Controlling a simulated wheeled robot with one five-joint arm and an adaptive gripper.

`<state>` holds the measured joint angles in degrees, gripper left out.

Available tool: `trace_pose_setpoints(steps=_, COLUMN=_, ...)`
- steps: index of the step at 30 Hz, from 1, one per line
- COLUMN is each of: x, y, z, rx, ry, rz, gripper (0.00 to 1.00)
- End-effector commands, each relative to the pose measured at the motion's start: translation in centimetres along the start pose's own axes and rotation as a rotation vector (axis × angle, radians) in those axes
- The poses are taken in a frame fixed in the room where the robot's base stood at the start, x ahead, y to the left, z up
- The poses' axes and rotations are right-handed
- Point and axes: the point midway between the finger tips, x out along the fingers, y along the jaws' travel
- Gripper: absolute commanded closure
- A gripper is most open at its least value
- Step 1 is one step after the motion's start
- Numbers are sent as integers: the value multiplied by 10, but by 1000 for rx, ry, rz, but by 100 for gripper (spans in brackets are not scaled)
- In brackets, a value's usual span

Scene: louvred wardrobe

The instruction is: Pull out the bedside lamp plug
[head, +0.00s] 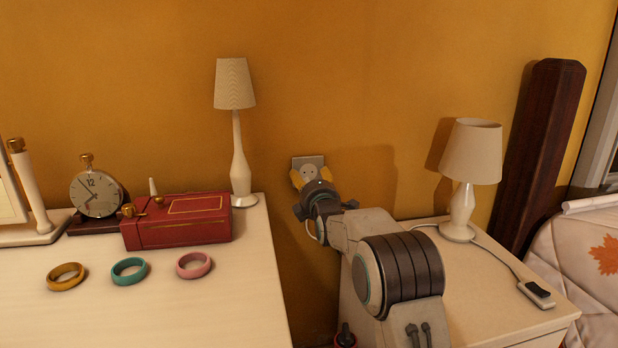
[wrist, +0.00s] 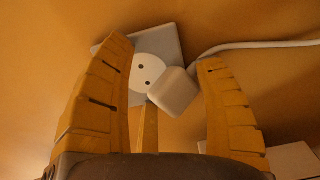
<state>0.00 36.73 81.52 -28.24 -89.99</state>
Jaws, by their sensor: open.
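The bedside lamp (head: 472,155) stands on the nightstand at the right in the head view. Its cord runs left behind my arm and right to a switch. A wall socket plate (head: 308,160) is on the orange wall; it also shows in the wrist view (wrist: 168,47) with two holes visible. A white plug (wrist: 173,92) with a white cord (wrist: 255,45) overlaps the socket's lower right; I cannot tell whether it is seated. My gripper (head: 311,177) is at the socket, its yellow fingers (wrist: 164,52) open on either side of the plug. The plug is hidden in the head view.
The nightstand top (head: 480,290) holds the lamp's cord switch (head: 537,294). A white dresser (head: 190,310) at left bears a taller lamp (head: 235,85), a red box (head: 175,220), a clock (head: 97,193) and three rings. A bed (head: 580,250) stands at the right.

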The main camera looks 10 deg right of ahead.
Motion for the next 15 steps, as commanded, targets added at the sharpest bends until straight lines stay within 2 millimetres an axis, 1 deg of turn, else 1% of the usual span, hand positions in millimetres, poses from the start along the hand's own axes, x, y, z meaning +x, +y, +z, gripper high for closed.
trace_pose_setpoints(steps=7, x=0, y=1, z=0, rx=0, ry=0, rz=1, gripper=35)
trace_pose_setpoints(steps=15, x=0, y=1, z=0, rx=0, ry=0, rz=2, gripper=60)
